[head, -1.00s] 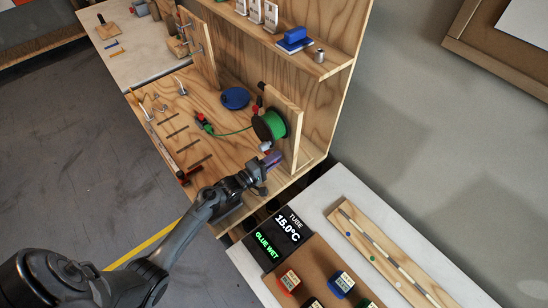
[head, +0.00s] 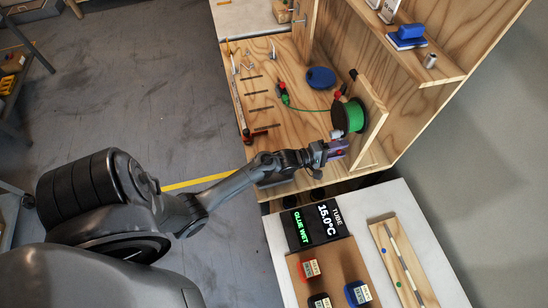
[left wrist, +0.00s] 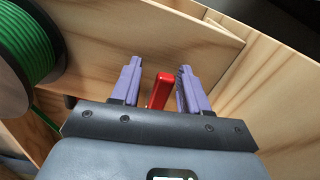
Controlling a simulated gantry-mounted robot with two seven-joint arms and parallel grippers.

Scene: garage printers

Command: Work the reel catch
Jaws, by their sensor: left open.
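The reel, a dark-flanged spool of green filament (head: 348,117), is mounted at an upright wooden board (head: 371,112). It also shows at the left edge of the left wrist view (left wrist: 28,45). A red lever (left wrist: 160,90), which looks like the catch, stands between the two purple fingers of my left gripper (left wrist: 155,82). The gripper is open, with visible gaps on both sides of the lever. In the head view, my left gripper (head: 338,149) is just in front of the spool, near the shelf's front edge. My right gripper is out of view.
Tools lie on the wooden shelf floor (head: 290,130) left of the reel, with a blue round lid (head: 320,78) behind.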

